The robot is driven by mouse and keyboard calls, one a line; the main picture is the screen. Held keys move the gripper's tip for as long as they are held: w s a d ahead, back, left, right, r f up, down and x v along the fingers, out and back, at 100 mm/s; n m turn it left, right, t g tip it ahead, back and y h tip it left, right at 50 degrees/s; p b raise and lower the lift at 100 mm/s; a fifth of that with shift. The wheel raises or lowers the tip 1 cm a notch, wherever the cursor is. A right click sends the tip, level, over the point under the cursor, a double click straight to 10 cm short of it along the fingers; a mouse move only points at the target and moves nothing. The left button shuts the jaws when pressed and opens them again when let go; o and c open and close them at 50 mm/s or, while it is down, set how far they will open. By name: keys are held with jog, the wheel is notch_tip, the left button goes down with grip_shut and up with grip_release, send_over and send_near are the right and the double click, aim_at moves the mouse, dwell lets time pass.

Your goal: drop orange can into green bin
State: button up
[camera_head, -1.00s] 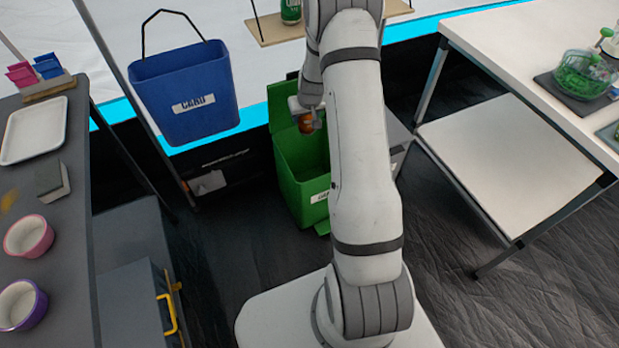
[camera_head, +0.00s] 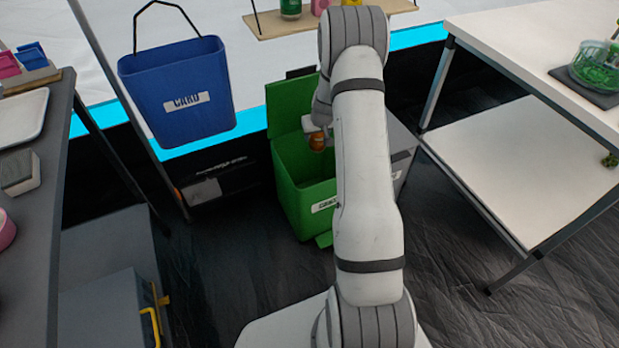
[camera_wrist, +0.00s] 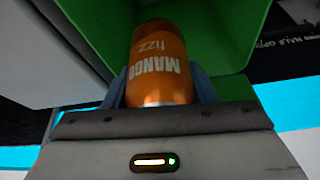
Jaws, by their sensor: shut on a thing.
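The orange can (camera_wrist: 158,65) is labelled "MANGO fizz" and sits between the fingers of my gripper (camera_wrist: 160,90) in the wrist view. My gripper is shut on it. In the head view the orange can (camera_head: 317,142) shows small below my gripper (camera_head: 317,132), over the open mouth of the green bin (camera_head: 300,205). The bin stands on the floor with its lid (camera_head: 290,105) raised at the back. My arm covers the bin's right part. In the wrist view the green bin (camera_wrist: 215,35) fills the space behind the can.
A blue bin (camera_head: 180,95) marked "CARD" hangs left of the green bin. A grey box (camera_head: 402,150) stands to its right. A white table with a lower shelf (camera_head: 520,170) is at right, and a dark counter (camera_head: 45,220) is at left. Dark floor lies between.

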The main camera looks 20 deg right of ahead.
jog(key=shift+f, duration=0.35)
jog(key=o, duration=1)
jog(key=shift+o, duration=0.2)
jog(key=shift+r, duration=0.15)
jog(key=p+v, duration=0.2)
jog(key=v, duration=0.5)
jog(key=shift+s+a+r, duration=0.1)
jog(key=shift+s+r, duration=0.05)
jog(key=shift+r, duration=0.05)
